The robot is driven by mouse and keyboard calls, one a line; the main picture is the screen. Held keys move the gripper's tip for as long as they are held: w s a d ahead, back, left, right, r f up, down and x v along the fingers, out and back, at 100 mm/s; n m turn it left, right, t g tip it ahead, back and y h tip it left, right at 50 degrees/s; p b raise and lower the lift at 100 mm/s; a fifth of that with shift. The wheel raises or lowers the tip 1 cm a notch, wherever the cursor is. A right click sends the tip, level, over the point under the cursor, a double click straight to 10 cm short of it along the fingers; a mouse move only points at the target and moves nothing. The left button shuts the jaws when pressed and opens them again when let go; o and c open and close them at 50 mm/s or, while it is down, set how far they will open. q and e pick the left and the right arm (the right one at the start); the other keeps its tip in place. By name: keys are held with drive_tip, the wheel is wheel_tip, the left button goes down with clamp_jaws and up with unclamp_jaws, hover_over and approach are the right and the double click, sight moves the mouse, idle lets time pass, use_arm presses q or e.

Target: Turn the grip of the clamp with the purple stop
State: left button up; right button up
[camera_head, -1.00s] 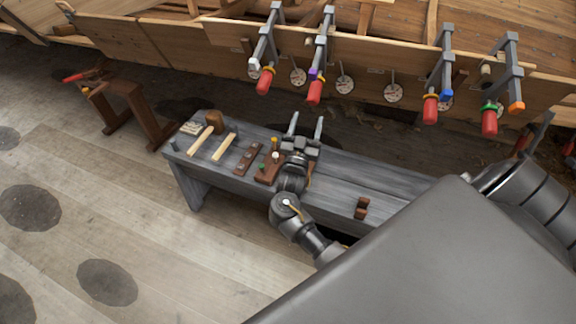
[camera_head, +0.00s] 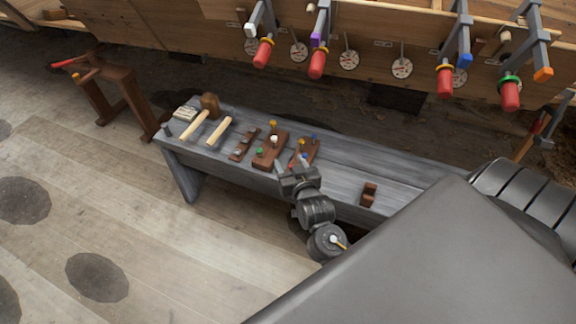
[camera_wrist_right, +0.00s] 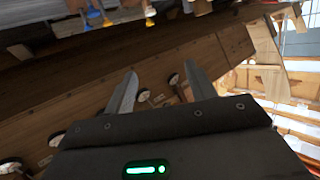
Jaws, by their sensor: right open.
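The clamp with the purple stop (camera_head: 317,40) hangs on the hull plank at the top, second from the left. Its red grip (camera_head: 317,66) points down and has an orange-yellow collar. My right gripper (camera_head: 293,163) is over the front edge of the grey bench, below and apart from that clamp. Its two fingers are spread and empty, as the right wrist view (camera_wrist_right: 160,88) also shows. My left gripper is not in view.
Other clamps have white (camera_head: 250,30), blue (camera_head: 464,61) and green (camera_head: 509,78) parts. Round dials (camera_head: 349,60) sit along the hull. The bench (camera_head: 345,170) holds a mallet (camera_head: 210,105) and wooden blocks with coloured pegs (camera_head: 270,150). A brown trestle (camera_head: 120,95) stands left.

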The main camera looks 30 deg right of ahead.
drive_tip(key=shift+s+a+f+n+g+y+b, duration=0.65)
drive_tip(key=shift+s+a+f+y, duration=0.35)
drive_tip(key=shift+s+a+f, duration=0.45)
drive_tip(key=shift+w+d, duration=0.1)
drive_tip(key=shift+d, duration=0.05)
